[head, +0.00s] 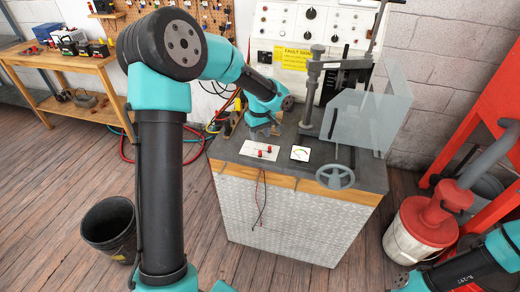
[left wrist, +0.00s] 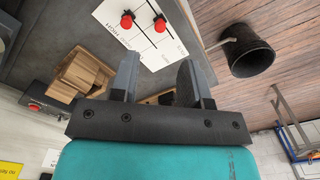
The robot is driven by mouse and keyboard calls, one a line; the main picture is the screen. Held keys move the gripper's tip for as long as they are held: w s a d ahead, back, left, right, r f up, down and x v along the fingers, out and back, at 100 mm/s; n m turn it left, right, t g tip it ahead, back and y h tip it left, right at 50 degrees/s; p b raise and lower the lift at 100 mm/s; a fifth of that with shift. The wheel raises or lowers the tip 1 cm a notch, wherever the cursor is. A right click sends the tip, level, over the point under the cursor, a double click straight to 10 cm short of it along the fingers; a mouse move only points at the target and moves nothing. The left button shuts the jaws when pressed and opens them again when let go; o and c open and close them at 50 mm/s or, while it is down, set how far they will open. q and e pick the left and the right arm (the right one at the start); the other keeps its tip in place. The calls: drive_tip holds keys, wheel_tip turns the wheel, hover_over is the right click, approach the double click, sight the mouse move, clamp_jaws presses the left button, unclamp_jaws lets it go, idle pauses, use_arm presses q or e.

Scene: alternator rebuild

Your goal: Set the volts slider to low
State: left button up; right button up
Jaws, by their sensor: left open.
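A white slider panel (head: 252,150) lies on the grey bench top, with two red knobs (head: 269,149) on it. In the left wrist view the panel (left wrist: 146,44) shows two dark slots, with one red knob (left wrist: 126,20) and a second red knob (left wrist: 160,24). My left gripper (head: 264,132) is just behind the panel, pointing down. In the left wrist view my left gripper (left wrist: 157,68) is open and empty, its fingers apart and clear of both knobs. My right gripper is not in view.
A small meter (head: 300,153) sits right of the panel. A press (head: 312,95), a clear guard (head: 355,118) and a handwheel (head: 335,177) stand farther right. Wooden blocks (left wrist: 80,75) lie beside my left gripper. A black bin (head: 108,228) stands on the floor.

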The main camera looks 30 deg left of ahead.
sight(260, 152)
use_arm(q)
wheel_tip(260, 152, down, 8)
drive_tip(key=shift+r, duration=0.1)
drive_tip(key=shift+c, duration=0.3)
clamp_jaws()
idle(0.5)
